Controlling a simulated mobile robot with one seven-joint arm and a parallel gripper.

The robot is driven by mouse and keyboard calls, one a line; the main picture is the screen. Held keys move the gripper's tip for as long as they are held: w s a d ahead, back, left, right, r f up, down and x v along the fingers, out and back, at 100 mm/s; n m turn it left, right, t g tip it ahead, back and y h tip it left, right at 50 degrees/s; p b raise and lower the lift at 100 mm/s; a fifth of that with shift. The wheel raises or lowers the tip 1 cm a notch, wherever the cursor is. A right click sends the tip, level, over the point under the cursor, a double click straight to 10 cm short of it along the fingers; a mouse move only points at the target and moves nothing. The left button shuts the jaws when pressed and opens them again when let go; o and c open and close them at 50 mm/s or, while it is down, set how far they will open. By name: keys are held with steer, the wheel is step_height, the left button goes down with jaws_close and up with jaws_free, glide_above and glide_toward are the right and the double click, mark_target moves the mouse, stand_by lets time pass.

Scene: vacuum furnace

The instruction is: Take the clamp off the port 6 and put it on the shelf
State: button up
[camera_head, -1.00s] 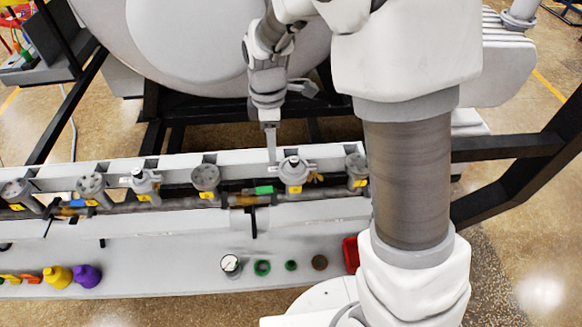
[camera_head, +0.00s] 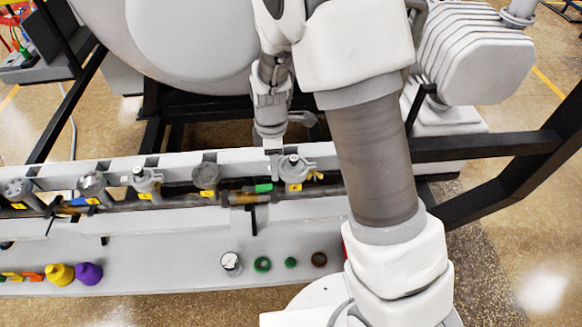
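A row of grey ports with yellow labels runs along the white rail; the label numbers are too small to read. One port right of the middle carries a grey metal clamp (camera_head: 294,170), and its wing points right. Another clamp (camera_head: 144,180) sits on a port further left. My gripper (camera_head: 272,148) points down just behind and left of the right-hand clamp, very near it. I cannot tell whether its fingers touch the clamp or how far apart they are. The shelf (camera_head: 180,265) is the pale surface below the rail.
On the shelf are a yellow item (camera_head: 60,274), a purple item (camera_head: 89,273), a gauge (camera_head: 230,262), green rings (camera_head: 262,264) and a brown disc (camera_head: 319,260). The shelf between the purple item and gauge is clear.

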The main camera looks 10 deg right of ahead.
jaws_close()
